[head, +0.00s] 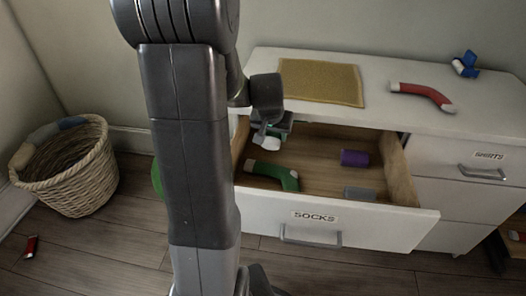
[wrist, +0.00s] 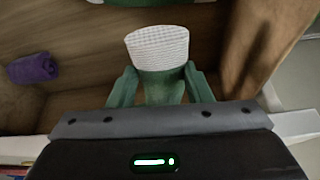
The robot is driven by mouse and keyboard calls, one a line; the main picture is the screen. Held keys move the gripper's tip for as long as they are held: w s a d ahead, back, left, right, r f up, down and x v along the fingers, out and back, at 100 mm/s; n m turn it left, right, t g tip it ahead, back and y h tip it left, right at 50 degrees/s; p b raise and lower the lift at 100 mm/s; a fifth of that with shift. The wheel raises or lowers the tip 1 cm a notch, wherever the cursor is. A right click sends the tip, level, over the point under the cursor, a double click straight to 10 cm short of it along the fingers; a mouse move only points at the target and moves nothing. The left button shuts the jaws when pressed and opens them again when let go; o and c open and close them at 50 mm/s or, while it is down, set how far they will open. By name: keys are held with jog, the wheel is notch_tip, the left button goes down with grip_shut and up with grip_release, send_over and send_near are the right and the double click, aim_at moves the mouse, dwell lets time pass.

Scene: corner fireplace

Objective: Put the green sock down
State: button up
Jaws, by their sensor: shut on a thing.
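My gripper (head: 271,128) is over the back left of the open SOCKS drawer (head: 340,225). It is shut on a green sock (wrist: 160,82) with a white knitted end, which points out past the fingers. In the head view only the white end (head: 267,143) shows clearly below the gripper. Another green sock (head: 275,173) with a white tip lies in the drawer, in front of and below my gripper. A purple rolled item (head: 355,158) and a grey one (head: 360,193) lie to its right. The purple one also shows in the wrist view (wrist: 33,68).
The dresser top bears a yellow mat (head: 320,81), a red sock (head: 424,95) and a blue item (head: 465,65). A closed SHIRTS drawer (head: 485,172) is at right. A wicker basket (head: 70,178) and a small red item (head: 31,246) are on the floor at left.

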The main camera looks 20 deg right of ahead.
jog(key=shift+w+a+f+b, duration=0.3)
jog(key=shift+a+f+b, duration=0.2)
jog(key=shift+f, duration=0.65)
jog(key=shift+w+a+f+b, duration=0.35)
jog(key=shift+a+f, duration=0.15)
jog(key=shift+f, duration=0.7)
jog(key=shift+w+a+f+b, duration=0.25)
jog(key=shift+a+f+b, duration=0.25)
jog(key=shift+f, duration=0.65)
jog(key=shift+f+b, duration=0.45)
jog(key=o, duration=1)
jog(key=shift+r, duration=0.1)
jog(key=shift+c, duration=0.2)
